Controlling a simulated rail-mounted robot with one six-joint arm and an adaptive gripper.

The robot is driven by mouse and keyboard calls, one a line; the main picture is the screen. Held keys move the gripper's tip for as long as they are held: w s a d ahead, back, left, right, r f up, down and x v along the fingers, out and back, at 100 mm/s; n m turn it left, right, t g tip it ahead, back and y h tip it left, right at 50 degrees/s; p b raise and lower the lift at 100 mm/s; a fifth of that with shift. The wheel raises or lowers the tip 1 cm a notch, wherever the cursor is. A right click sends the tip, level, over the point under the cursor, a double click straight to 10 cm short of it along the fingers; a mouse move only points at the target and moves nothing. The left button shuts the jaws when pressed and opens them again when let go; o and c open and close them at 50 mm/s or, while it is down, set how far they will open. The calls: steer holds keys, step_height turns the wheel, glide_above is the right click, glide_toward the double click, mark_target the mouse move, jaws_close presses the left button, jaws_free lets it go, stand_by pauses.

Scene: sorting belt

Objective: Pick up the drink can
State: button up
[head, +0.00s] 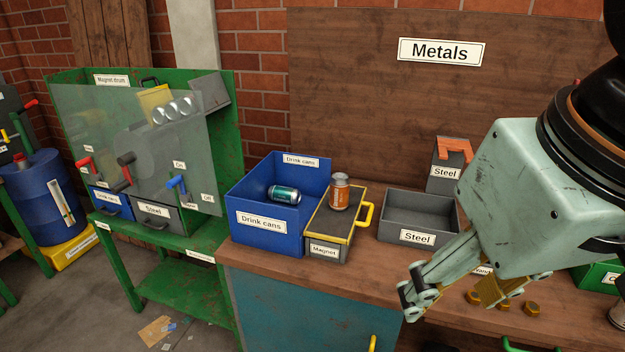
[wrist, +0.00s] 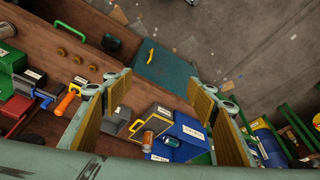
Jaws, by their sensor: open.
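An orange drink can (head: 339,191) with a silver top stands upright on the dark magnet box (head: 324,228) with yellow edges. It also shows in the wrist view (wrist: 149,138). A teal can (head: 284,194) lies on its side in the blue "Drink cans" bin (head: 268,239), left of the magnet box; the teal can shows in the wrist view (wrist: 172,141). My gripper (head: 452,292) is open and empty, in front of and to the right of the cans, apart from both. In the wrist view the cans are low in the picture, beyond the spread fingers (wrist: 160,95).
A grey "Steel" tray (head: 400,229) sits right of the magnet box, with a steel block (head: 447,180) behind it. Brass nuts (head: 532,308) lie at the front right of the bench. The green magnet drum stand (head: 232,130) is at left. Yellow handle (head: 365,215) sticks out of the magnet box.

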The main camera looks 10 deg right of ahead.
steer(key=shift+r, duration=0.1)
stand_by(0.3)
steer(key=w+r+n+g+p, duration=0.1)
steer(key=w+r+n+p, duration=0.45)
steer(key=w, duration=0.95)
steer(key=n+g+p, duration=0.3)
steer(key=n+p, duration=0.6)
steer(key=p, duration=0.2)
glide_above(338, 176)
steer(key=f, duration=1.4)
steer(key=shift+s+f, duration=0.3)
steer(key=shift+s, duration=0.05)
steer(key=shift+w+f+n, duration=0.25)
steer(key=shift+w+f, duration=0.3)
steer(key=shift+f, duration=0.2)
steer(key=shift+f, duration=0.15)
